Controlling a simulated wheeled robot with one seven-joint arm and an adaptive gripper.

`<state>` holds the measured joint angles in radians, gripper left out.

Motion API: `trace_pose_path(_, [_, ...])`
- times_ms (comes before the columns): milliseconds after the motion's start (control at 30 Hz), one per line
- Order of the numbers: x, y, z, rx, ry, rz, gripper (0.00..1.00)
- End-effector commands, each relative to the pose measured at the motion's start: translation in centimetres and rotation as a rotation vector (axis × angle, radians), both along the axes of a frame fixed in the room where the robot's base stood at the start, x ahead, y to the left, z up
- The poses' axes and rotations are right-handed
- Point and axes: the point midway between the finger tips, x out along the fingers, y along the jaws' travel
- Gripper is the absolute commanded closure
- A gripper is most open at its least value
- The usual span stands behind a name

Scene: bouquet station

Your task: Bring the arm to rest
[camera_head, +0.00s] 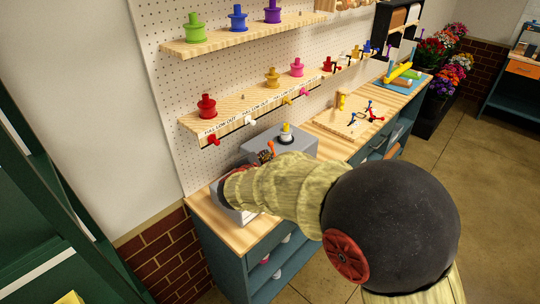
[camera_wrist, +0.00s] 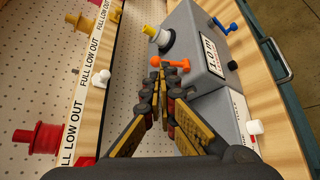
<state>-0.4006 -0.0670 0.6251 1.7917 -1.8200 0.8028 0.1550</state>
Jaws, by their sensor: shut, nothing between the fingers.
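My gripper (camera_wrist: 160,75) is shut and empty in the wrist view, its black and gold fingers meeting just beside an orange lever (camera_wrist: 175,63). I cannot tell whether the fingers touch that lever. The lever belongs to a grey machine (camera_wrist: 192,40) with a yellow-topped knob (camera_wrist: 158,36). In the head view my arm, in a tan sleeve (camera_head: 285,187), reaches left over the bench to the same grey machine (camera_head: 290,142). The orange lever also shows in the head view (camera_head: 271,147).
A pegboard (camera_head: 150,60) rises behind the bench. Its lower shelf (camera_head: 240,103) carries coloured spools and pegs close to the gripper. A wooden board (camera_head: 355,118) with small tools lies right of the machine. Flowers (camera_head: 445,52) stand at the far right. The floor (camera_head: 490,160) at right is clear.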

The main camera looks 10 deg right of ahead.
Motion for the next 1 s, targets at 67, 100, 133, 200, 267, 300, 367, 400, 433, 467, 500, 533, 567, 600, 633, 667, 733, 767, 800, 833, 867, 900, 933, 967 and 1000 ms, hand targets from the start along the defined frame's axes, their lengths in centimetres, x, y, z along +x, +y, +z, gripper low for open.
trace_pose_path(67, [-1.5, 0.9, 0.6, 0.0, 0.004, 0.004, 1.0])
trace_pose_path(100, [-2.1, 1.2, 0.9, -0.001, 0.003, 0.003, 1.0])
trace_pose_path(133, [-2.6, 1.4, 1.2, 0.001, 0.002, 0.002, 1.0])
trace_pose_path(200, [-3.5, 1.8, 1.5, -0.001, 0.004, 0.002, 1.0])
trace_pose_path(267, [-4.1, 2.2, 1.9, 0.0, 0.002, 0.002, 1.0])
trace_pose_path(300, [-4.5, 2.3, 2.0, -0.001, 0.003, 0.002, 1.0])
trace_pose_path(367, [-4.9, 2.5, 2.1, -0.001, 0.004, 0.0, 1.0])
trace_pose_path(400, [-5.1, 2.6, 2.2, -0.001, 0.005, 0.0, 1.0])
trace_pose_path(433, [-5.2, 2.6, 2.2, -0.001, 0.005, 0.0, 1.0])
trace_pose_path(467, [-5.3, 2.7, 2.3, -0.001, 0.005, 0.0, 1.0])
trace_pose_path(500, [-5.4, 2.7, 2.3, 0.0, 0.005, -0.001, 1.0])
trace_pose_path(533, [-5.4, 2.7, 2.3, -0.001, 0.005, 0.0, 1.0])
trace_pose_path(567, [-5.4, 2.7, 2.3, -0.003, 0.006, 0.001, 1.0])
trace_pose_path(600, [-5.5, 2.6, 2.2, -0.003, 0.01, -0.002, 1.0])
trace_pose_path(633, [-5.6, 2.5, 2.0, 0.002, 0.016, -0.011, 1.0])
trace_pose_path(667, [-5.9, 2.3, 1.7, 0.011, 0.025, -0.024, 1.0])
trace_pose_path(733, [-7.1, 1.4, 0.0, 0.043, 0.064, -0.071, 1.0])
trace_pose_path(767, [-8.0, 1.0, -0.8, 0.063, 0.087, -0.099, 1.0])
trace_pose_path(800, [-9.3, 0.3, -1.9, 0.096, 0.117, -0.144, 1.0])
trace_pose_path(833, [-10.4, -0.2, -2.4, 0.128, 0.137, -0.181, 1.0])
trace_pose_path(867, [-11.6, -0.7, -3.0, 0.162, 0.158, -0.221, 1.0])
trace_pose_path(900, [-13.3, -1.5, -3.4, 0.215, 0.182, -0.278, 1.0])
trace_pose_path(933, [-14.6, -2.1, -3.7, 0.256, 0.199, -0.323, 1.0])
trace_pose_path(967, [-16.0, -2.8, -4.0, 0.3, 0.214, -0.369, 1.0])
trace_pose_path(1000, [-17.8, -3.5, -4.2, 0.359, 0.232, -0.43, 1.0])
